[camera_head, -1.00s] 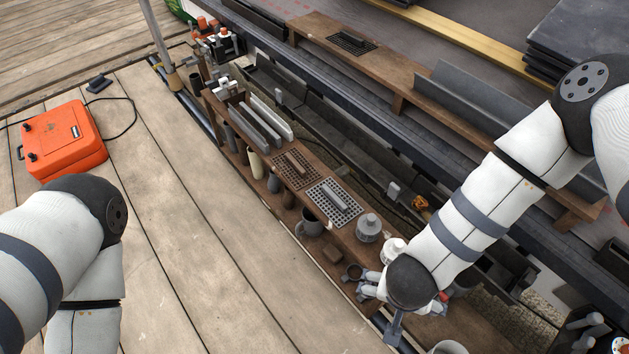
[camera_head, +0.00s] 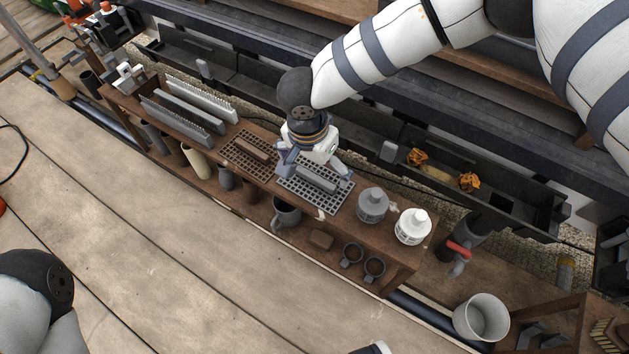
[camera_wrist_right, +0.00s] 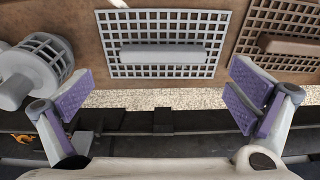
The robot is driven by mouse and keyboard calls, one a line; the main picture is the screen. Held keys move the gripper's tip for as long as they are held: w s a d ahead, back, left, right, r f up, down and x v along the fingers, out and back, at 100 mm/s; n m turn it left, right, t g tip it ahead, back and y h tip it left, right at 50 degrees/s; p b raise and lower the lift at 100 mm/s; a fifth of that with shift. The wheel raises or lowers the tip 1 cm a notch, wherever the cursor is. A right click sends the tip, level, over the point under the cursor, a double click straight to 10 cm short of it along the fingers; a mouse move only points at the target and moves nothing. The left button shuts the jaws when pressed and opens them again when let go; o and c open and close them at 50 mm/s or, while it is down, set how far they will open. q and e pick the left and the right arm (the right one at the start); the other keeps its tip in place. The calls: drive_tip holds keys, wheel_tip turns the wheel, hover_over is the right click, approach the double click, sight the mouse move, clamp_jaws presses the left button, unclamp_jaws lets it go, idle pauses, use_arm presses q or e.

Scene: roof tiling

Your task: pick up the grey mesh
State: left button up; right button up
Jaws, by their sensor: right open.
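The grey mesh (camera_head: 322,196) is a flat square grid with a raised grey bar across its middle. It lies on the brown wooden shelf, and it also shows in the right wrist view (camera_wrist_right: 165,54). My right gripper (camera_head: 312,170) is over the mesh's far edge, open and empty. In the right wrist view the two purple-padded fingers of the right gripper (camera_wrist_right: 163,92) are spread wide, just short of the mesh and roughly centred on its bar. The gripper hides part of the mesh in the head view. My left gripper is not in view.
A similar brown mesh (camera_head: 250,154) lies left of the grey one. A grey canister (camera_head: 373,206) and a white canister (camera_head: 412,227) stand to its right. Grey metal strips (camera_head: 190,110) lie further left. Mugs hang below the shelf, and a dark gutter runs behind.

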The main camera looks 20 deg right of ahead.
sight(316, 177)
drive_tip(key=f, duration=0.2)
drive_tip(key=f+b, duration=0.1)
drive_tip(key=f, duration=0.1)
drive_tip(key=shift+w+d+f, duration=0.1)
drive_tip(key=shift+w, duration=0.2)
drive_tip(key=shift+c, duration=0.6)
drive_tip(key=c, duration=0.9)
drive_tip(key=shift+o, duration=0.2)
